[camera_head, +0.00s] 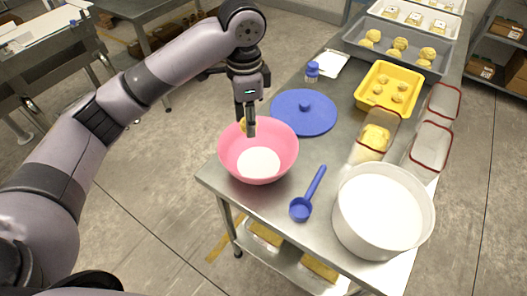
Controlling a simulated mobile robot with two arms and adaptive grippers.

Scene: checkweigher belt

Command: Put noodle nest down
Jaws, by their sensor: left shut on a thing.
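My left gripper (247,131) points down over the pink bowl (228,150) and is shut on a yellow noodle nest (242,123). The nest is mostly hidden behind the fingers, near the bowl's far rim; whether it touches the bowl I cannot tell. The bowl has a white patch at its bottom. More nests lie in a yellow tray (362,97) and in a grey tray (358,54) behind it. A clear tub (362,152) holds a yellow nest. My right gripper is not in view.
A blue round lid (304,112), a blue scoop (302,207) and a large white tub (352,228) stand close around the bowl on the steel table (272,203). Empty red-rimmed clear tubs (430,146) line the right edge.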

